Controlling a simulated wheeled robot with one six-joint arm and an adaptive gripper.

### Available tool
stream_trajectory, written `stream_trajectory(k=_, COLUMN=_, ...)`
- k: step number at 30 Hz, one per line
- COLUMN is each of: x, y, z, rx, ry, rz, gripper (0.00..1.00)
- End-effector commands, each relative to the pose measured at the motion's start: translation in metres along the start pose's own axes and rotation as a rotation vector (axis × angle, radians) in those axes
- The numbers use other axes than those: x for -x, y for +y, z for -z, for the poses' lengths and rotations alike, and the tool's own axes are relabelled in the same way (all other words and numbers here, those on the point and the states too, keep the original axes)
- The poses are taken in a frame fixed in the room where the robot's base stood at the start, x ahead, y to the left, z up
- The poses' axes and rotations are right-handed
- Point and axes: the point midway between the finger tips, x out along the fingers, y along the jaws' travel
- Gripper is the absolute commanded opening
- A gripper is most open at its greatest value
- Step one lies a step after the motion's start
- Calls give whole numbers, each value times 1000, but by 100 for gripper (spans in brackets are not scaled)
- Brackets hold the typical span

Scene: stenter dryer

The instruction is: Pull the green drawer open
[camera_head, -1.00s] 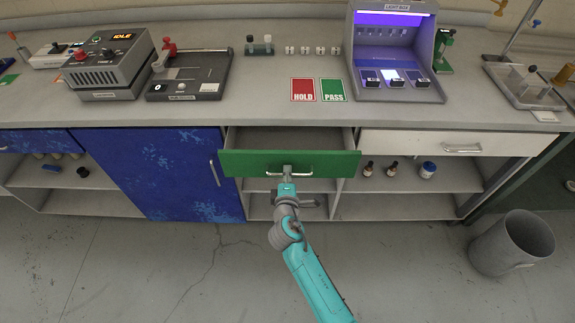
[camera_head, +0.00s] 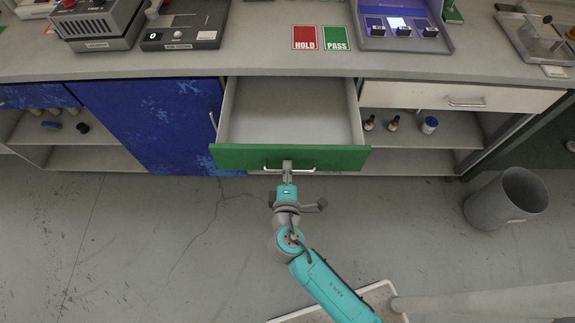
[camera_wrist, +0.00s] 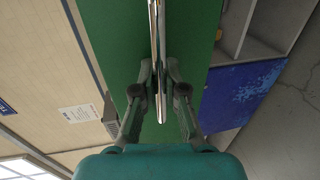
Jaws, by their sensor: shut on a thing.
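The green drawer (camera_head: 235,157) in the head view is pulled well out from under the counter, and its grey inside is visible and empty. Its silver bar handle (camera_head: 305,169) is at the middle of the green front. My gripper (camera_head: 287,168) is at the handle, shut on it. In the wrist view the handle (camera_wrist: 155,50) runs up the middle between the fingers of my gripper (camera_wrist: 158,92), with the green front (camera_wrist: 205,25) behind it. The fingertips are partly hidden by the handle.
A blue cabinet door (camera_head: 150,125) is left of the drawer. A white drawer (camera_head: 420,95) is shut on the right, above a shelf with small bottles (camera_head: 392,123). A grey bin (camera_head: 505,200) stands on the floor at right. The floor before the drawer is mostly clear.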

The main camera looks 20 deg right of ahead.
Motion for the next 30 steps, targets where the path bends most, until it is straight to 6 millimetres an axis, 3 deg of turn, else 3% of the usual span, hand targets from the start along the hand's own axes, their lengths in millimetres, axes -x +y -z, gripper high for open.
stream_trajectory(k=4, x=0, y=0, z=0, rx=0, ry=1, rz=1, gripper=0)
stream_trajectory(k=6, x=0, y=0, z=0, rx=0, ry=1, rz=1, gripper=23)
stream_trajectory(k=8, x=0, y=0, z=0, rx=0, ry=1, rz=1, gripper=37)
stream_trajectory(k=20, x=4, y=0, z=1, rx=1, ry=2, rz=0, gripper=37)
stream_trajectory(k=30, x=54, y=0, z=1, rx=3, ry=6, rz=1, gripper=37)
